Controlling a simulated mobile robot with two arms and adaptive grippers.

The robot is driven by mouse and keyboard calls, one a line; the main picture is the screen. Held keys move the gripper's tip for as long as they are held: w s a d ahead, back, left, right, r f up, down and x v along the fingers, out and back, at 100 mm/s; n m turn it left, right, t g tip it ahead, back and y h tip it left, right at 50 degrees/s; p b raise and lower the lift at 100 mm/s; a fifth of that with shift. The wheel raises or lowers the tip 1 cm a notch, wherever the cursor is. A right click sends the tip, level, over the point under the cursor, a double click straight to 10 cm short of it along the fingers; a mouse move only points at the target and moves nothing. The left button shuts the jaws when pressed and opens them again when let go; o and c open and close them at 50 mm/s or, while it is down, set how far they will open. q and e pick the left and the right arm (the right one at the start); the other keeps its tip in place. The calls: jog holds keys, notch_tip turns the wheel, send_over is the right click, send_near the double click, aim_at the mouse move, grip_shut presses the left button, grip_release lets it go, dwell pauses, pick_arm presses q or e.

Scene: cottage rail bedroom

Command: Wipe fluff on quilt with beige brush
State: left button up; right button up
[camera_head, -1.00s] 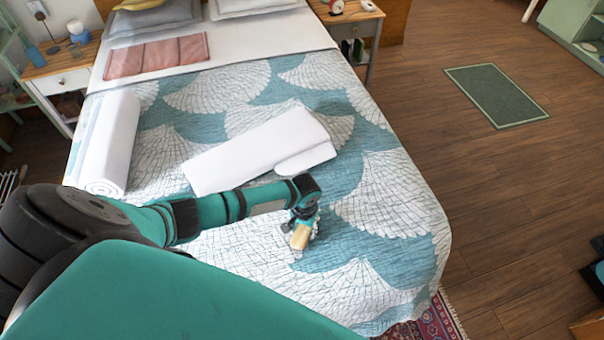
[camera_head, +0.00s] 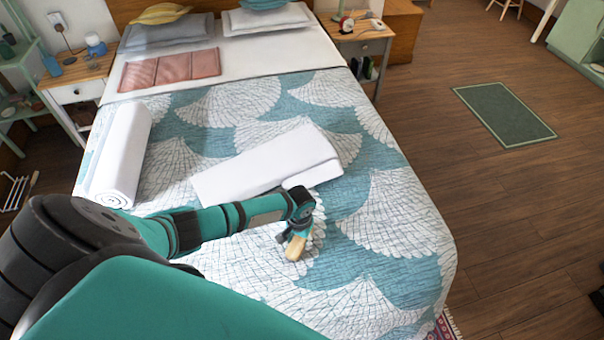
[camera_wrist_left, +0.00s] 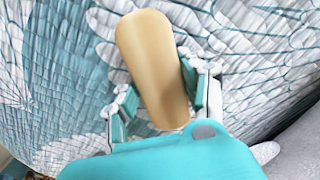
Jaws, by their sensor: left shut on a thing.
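The beige brush (camera_head: 296,248) is held by my left gripper (camera_head: 292,236) low over the quilt (camera_head: 385,235). The gripper is shut on it. In the left wrist view the brush (camera_wrist_left: 152,68) shows its smooth beige back between the two fingers of my left gripper (camera_wrist_left: 165,95). The brush's underside is hidden, so I cannot tell whether it touches the quilt (camera_wrist_left: 260,60). The quilt has teal and white fan shapes. I cannot make out the fluff against the pattern. My right gripper is not in view.
A folded white towel (camera_head: 265,165) lies on the quilt just beyond the gripper. A rolled white towel (camera_head: 122,160) lies at the left. A folded pink cloth (camera_head: 170,69) lies near the pillows (camera_head: 265,20). Nightstands (camera_head: 78,85) flank the bed. The quilt's right side is clear.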

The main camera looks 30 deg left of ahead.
pick_arm(q)
jog(key=shift+w+a+f+b, duration=0.1)
jog(key=shift+w+a+b, duration=0.55)
jog(key=shift+w+a, duration=0.5)
jog(key=shift+w+a+b, duration=0.85)
jog(key=shift+w+a, duration=0.55)
jog(key=shift+a, duration=0.2)
jog(key=shift+w+a+f+b, duration=0.1)
jog(key=shift+w+a+b, duration=0.6)
jog(key=shift+a+b, duration=0.15)
jog(key=shift+w+a+b, duration=0.3)
jog(key=shift+w+a, duration=0.05)
jog(key=shift+r, duration=0.25)
notch_tip(320, 180, up, 6)
jog(key=p, duration=0.6)
jog(key=shift+f, duration=0.15)
